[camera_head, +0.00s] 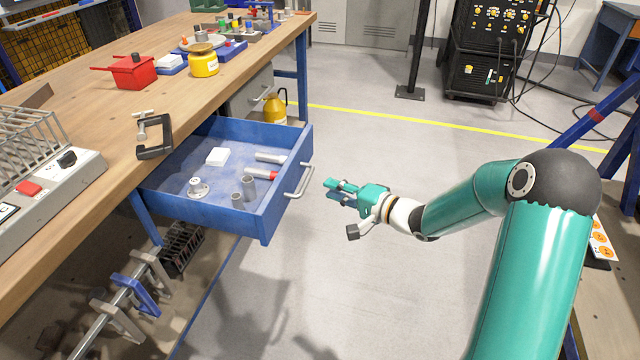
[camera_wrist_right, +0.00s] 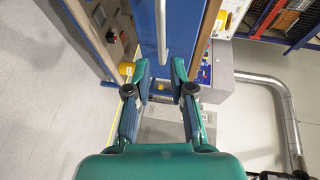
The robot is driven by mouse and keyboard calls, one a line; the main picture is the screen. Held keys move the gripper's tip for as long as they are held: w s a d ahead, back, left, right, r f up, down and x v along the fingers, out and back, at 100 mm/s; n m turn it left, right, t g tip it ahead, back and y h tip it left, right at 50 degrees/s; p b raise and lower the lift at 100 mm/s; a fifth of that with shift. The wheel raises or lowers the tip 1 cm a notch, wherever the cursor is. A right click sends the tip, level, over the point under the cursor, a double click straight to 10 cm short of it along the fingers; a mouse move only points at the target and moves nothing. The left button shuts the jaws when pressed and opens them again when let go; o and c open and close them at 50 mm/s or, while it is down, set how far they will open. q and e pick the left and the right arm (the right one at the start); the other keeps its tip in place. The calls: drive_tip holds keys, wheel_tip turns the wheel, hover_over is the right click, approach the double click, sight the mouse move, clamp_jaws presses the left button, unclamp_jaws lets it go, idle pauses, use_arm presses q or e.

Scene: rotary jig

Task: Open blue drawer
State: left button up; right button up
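The blue drawer (camera_head: 262,226) stands pulled out from under the wooden workbench, its inside in plain view. Its grey bar handle (camera_head: 300,181) is on the right-hand front face. My right gripper (camera_head: 331,188) is just to the right of the handle, fingers pointing at it, with a small gap between. In the right wrist view the handle (camera_wrist_right: 161,30) is a pale bar ahead, in line with the space between the fingertips (camera_wrist_right: 161,67). The fingers are apart with nothing between them. My left gripper is in neither view.
The drawer holds a white block (camera_head: 217,156), grey cylinders (camera_head: 249,188) and a small pale round part (camera_head: 198,188). A clamp (camera_head: 153,138) sits on the bench edge (camera_head: 190,115) above. The floor right of the drawer is clear.

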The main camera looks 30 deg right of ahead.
drive_tip(key=v, duration=0.3)
idle(0.5)
drive_tip(key=s+a+f+n+g+h, duration=0.1)
drive_tip(key=s+a+f+n+g, duration=0.15)
drive_tip(key=a+f, duration=0.65)
drive_tip(key=s+a+f+n+g, duration=0.15)
drive_tip(key=a+f+g, duration=0.35)
drive_tip(key=f, duration=0.7)
drive_tip(key=s+a+f+n+g, duration=0.4)
drive_tip(key=s+a+f, duration=0.15)
drive_tip(key=s, duration=0.35)
drive_tip(key=s+a+f+n+g, duration=0.4)
drive_tip(key=s+a, duration=0.3)
drive_tip(key=s, duration=0.3)
wheel_tip(320, 180, up, 22)
drive_tip(key=w+p, duration=0.1)
drive_tip(key=p, duration=2)
drive_tip(key=shift+w+d+f+t+p, duration=0.2)
drive_tip(key=shift+d+t+p, duration=0.1)
drive_tip(key=shift+t, duration=0.15)
